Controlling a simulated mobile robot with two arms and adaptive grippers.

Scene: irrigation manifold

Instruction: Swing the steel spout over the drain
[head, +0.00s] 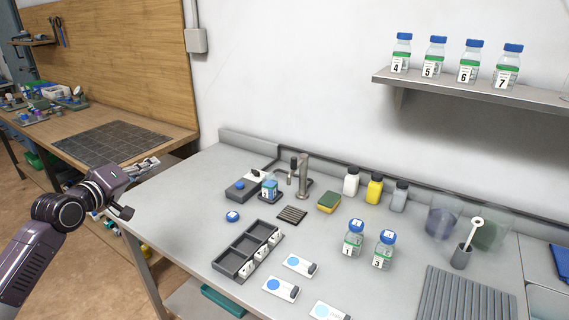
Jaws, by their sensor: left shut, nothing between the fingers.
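The steel spout (304,174) is part of a small upright tap standing at the back of the grey bench, with a dark-topped piece just to its left. Its outlet seems to point left, toward a small bottle with blue contents (269,189); the exact direction is hard to tell. The drain (292,214) is a dark slatted grate in the bench top, in front of the tap, with nothing standing on it. My left gripper (128,192) is shut and empty, off the bench's left edge and far from the spout. My right gripper is out of view.
A black tray (232,262) with compartments, a sponge (329,202) and numbered bottles (353,240) stand around the drain. A grey-black box (243,187) lies left of the tap. The bench's left part is clear. A shelf (470,91) holds several bottles.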

